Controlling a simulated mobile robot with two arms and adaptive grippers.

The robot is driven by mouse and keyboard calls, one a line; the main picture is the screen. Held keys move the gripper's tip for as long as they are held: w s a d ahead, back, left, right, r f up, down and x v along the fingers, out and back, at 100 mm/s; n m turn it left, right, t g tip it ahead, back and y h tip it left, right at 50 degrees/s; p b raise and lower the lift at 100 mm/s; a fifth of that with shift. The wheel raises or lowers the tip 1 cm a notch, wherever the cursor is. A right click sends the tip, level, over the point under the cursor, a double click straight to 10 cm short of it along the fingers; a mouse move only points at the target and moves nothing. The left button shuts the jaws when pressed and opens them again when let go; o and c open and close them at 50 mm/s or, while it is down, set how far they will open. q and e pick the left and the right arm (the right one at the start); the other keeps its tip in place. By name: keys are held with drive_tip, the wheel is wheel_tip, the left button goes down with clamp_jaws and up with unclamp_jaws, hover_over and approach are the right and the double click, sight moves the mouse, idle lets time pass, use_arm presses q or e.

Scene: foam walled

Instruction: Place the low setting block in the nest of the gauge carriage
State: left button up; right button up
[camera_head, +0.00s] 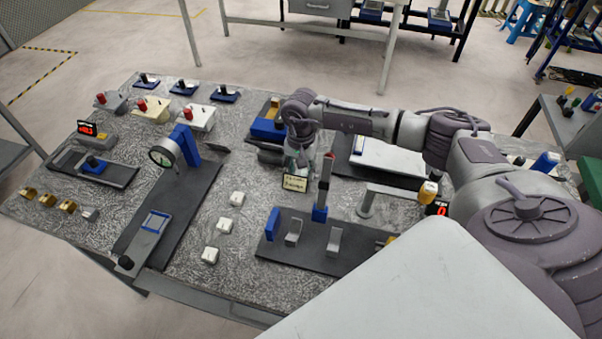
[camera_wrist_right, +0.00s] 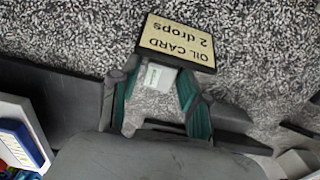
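My right gripper (camera_head: 300,166) hangs low over the middle of the table, just behind the oil card sign (camera_head: 295,183). In the right wrist view its teal-padded fingers (camera_wrist_right: 158,72) stand apart. A small pale block (camera_wrist_right: 158,78) shows between the fingertips, and I cannot tell whether they touch it or whether it is the low setting block. The gauge carriage (camera_head: 140,244), with a blue-framed nest (camera_head: 156,222), is on a dark base left of centre, below a dial gauge (camera_head: 163,155) on a blue post. I see no block in the nest. My left gripper is out of view.
Several white blocks (camera_head: 225,225) stand in a row right of the gauge base. A dark fixture plate (camera_head: 330,258) with upright parts lies at the front right. Brass blocks (camera_head: 47,200) stand at the left edge. A white sheet (camera_head: 385,160) lies beneath my right arm.

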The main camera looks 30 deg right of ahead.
clamp_jaws()
drive_tip(key=shift+r, duration=0.1)
